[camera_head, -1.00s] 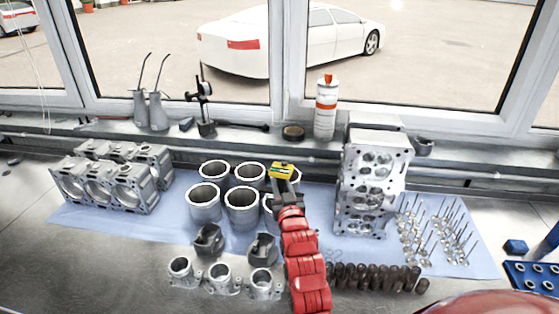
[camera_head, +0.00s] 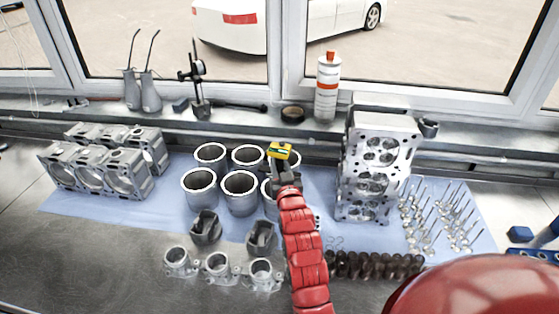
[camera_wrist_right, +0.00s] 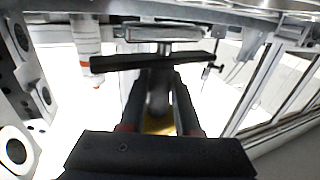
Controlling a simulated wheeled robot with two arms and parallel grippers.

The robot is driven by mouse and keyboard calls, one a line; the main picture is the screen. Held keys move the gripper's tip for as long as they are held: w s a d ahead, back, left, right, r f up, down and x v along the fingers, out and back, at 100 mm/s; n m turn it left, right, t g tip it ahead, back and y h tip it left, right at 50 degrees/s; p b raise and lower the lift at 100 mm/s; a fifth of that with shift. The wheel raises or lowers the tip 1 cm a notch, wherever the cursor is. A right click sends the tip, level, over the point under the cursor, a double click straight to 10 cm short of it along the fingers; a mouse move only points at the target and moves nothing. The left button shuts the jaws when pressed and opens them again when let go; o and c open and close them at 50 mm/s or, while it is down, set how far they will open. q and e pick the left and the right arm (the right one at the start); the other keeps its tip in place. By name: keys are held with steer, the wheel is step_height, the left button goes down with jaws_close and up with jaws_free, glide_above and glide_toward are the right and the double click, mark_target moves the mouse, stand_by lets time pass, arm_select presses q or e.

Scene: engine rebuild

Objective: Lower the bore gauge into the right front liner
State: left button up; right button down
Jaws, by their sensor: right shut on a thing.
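The bore gauge shows as a yellow block (camera_head: 280,150) at the tip of my right gripper (camera_head: 281,167), which is shut on it. In the right wrist view a yellow patch (camera_wrist_right: 158,124) shows between the fingers. The gauge's lower part is hidden. The right front liner (camera_head: 267,195) is a grey cylinder largely hidden behind my gripper and red arm; only its left edge shows. The gauge appears above the right end of the liner group, near the back right liner (camera_head: 296,160). I cannot tell its height or whether it touches a liner. My left gripper is out of view.
Other open liners (camera_head: 240,193) stand close on the left. A cylinder head (camera_head: 375,165) stands on the right, with valves (camera_head: 440,220) beyond it. Pistons (camera_head: 206,228) and dark springs (camera_head: 375,265) lie in front. A spray can (camera_head: 327,88) stands on the sill.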

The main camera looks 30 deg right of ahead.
steer(key=shift+f, duration=0.95)
steer(key=shift+f+b, duration=1.5)
steer(key=shift+f, duration=0.35)
steer(key=shift+f, duration=0.25)
stand_by(0.4)
steer(key=shift+r, duration=3.05)
steer(key=shift+r, duration=0.1)
